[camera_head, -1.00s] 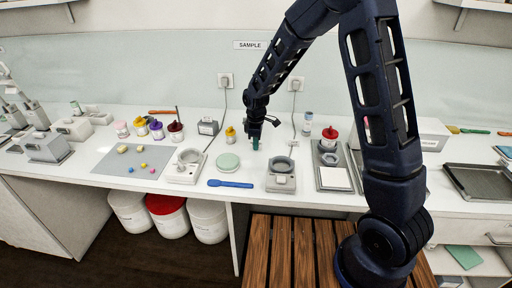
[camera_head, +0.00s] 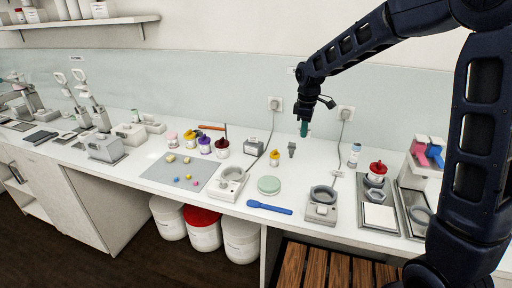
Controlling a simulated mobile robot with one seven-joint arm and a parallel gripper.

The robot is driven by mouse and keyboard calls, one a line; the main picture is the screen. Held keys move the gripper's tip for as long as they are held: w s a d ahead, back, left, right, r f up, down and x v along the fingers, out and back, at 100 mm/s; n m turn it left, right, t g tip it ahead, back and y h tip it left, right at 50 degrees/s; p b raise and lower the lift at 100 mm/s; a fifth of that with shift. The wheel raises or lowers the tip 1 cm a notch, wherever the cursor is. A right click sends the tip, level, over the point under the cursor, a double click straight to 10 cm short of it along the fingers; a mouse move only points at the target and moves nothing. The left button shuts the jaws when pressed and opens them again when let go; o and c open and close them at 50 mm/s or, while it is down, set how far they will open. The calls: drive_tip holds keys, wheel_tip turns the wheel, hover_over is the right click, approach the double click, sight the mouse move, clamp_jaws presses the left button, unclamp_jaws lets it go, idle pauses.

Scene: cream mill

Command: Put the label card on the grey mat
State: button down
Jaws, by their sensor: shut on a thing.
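My gripper (camera_head: 304,120) is above the bench near the back wall, right of the grey mat. It is shut on a small teal piece (camera_head: 304,130), held clear of the bench. The piece is seen edge-on and small; it may be the label card, but no writing on it can be read. The grey mat (camera_head: 172,178) lies flat on the bench left of centre. Small pale yellow blocks and coloured balls lie on it, and part of its surface is bare.
A small grey stand (camera_head: 292,149) stands below my gripper. Several lidded jars stand behind the mat.

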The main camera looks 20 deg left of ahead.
drive_tip(key=w+a+r, duration=0.1)
drive_tip(key=w+a, duration=0.1)
drive_tip(key=a, duration=0.6)
drive_tip(key=w+a+r, duration=0.1)
drive_tip(key=a+r, duration=0.1)
drive_tip(key=a, duration=0.6)
hover_over(169, 170)
wheel_tip(169, 170, down, 3)
wheel_tip(169, 170, down, 19)
drive_tip(key=shift+f, duration=0.2)
drive_tip(key=shift+f, duration=0.2)
drive_tip(key=c, duration=1.6)
unclamp_jaws()
drive_tip(key=shift+r, duration=0.1)
